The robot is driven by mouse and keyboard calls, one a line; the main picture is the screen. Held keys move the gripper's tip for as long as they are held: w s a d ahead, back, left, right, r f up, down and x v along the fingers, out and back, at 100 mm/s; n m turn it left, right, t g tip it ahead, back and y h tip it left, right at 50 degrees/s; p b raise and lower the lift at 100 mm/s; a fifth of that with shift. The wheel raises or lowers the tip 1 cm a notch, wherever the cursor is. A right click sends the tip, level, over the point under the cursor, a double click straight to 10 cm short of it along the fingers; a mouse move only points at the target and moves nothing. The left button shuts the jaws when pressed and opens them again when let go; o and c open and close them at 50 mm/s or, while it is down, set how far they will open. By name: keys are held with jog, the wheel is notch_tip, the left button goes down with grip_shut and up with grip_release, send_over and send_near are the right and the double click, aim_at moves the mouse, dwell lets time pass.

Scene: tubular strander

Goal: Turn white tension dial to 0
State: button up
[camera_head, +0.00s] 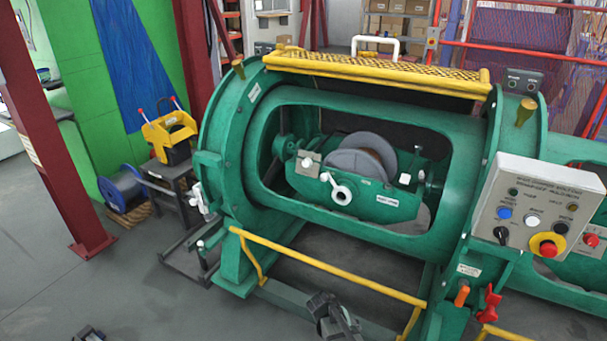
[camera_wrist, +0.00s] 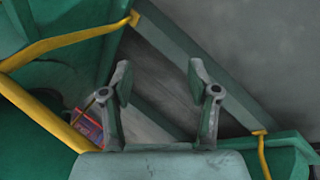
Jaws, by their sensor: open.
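A white round part with a dark centre and a short white arm (camera_head: 342,194) sits on the front of the green cradle inside the machine's opening. A small grey plate with a pale knob (camera_head: 308,163) is to its upper left. I cannot tell for sure which is the tension dial, and no scale can be read. My gripper (camera_head: 333,309) is low in the head view, in front of the machine and well below the cradle. The wrist view shows its two fingers (camera_wrist: 160,82) apart with nothing between them; no dial shows there.
A yellow rail (camera_head: 325,266) runs across the machine's front, between my gripper and the opening. A grey spool (camera_head: 357,162) sits in the cradle. A control box (camera_head: 537,208) with buttons stands at right. Open floor (camera_head: 90,295) lies at left.

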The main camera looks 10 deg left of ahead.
jog(key=w+a+r+t+b, duration=0.2)
jog(key=w+a+r+t, duration=0.35)
jog(key=w, duration=0.65)
jog(key=m+t+b, duration=0.3)
jog(key=m+t, duration=0.3)
jog(key=t, duration=0.3)
send_near(305, 164)
jog(key=shift+h, duration=0.3)
jog(key=p+x, duration=0.1)
jog(key=x, duration=0.7)
jog(key=shift+w+p, duration=0.25)
jog(key=shift+p, duration=0.1)
grip_shut()
